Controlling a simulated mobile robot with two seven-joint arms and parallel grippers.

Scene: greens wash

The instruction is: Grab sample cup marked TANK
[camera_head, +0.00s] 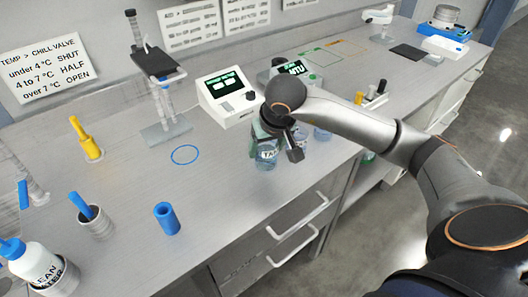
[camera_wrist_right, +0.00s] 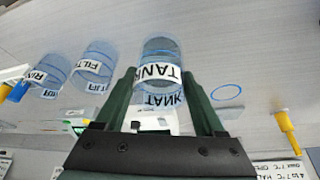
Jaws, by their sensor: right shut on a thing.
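The sample cup marked TANK (camera_head: 267,157) is clear, with pale blue contents and a white label. In the right wrist view the TANK cup (camera_wrist_right: 160,55) sits between the two dark fingers. My right gripper (camera_head: 280,142) is shut on it from above; its fingertips (camera_wrist_right: 160,76) flank the cup's sides. The cup looks upright, at or close to the bench top; I cannot tell whether it touches. The gripper hides part of it in the head view. My left gripper is not in view.
Cups marked FILT (camera_wrist_right: 92,65) and RIN (camera_wrist_right: 52,75) stand beside the TANK cup. A white meter (camera_head: 228,97) stands behind. A blue ring mark (camera_head: 185,154) lies on clear bench to the left. A blue cylinder (camera_head: 166,218) stands nearer the front edge.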

